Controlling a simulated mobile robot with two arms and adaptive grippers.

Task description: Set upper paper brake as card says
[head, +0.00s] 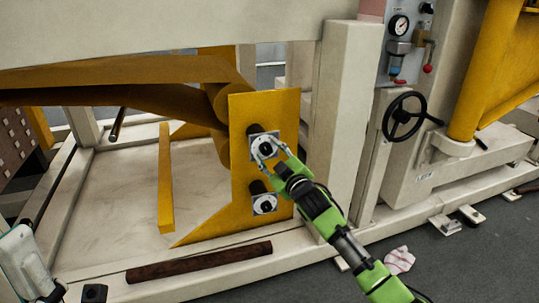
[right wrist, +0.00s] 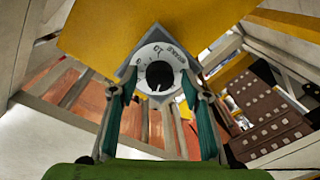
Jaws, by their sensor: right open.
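The upper paper brake dial (head: 265,146) is a black knob on a pale square plate, fixed to the yellow panel (head: 245,180). A similar lower dial (head: 264,204) sits below it. In the right wrist view the upper dial (right wrist: 160,76) shows a dark round knob inside a white ring with small printed marks, too small to read surely. My right gripper (head: 268,152) is at the upper dial, its fingers open on either side of the knob. In the right wrist view my right gripper (right wrist: 160,92) frames the dial. I see no readable card.
A black handwheel (head: 402,116) and a pressure gauge (head: 398,26) are to the right. A dark brown bar (head: 198,262) lies along the front frame rail. A crumpled cloth (head: 399,260) lies on the grey floor. An unclear pale object (head: 20,262) is at lower left.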

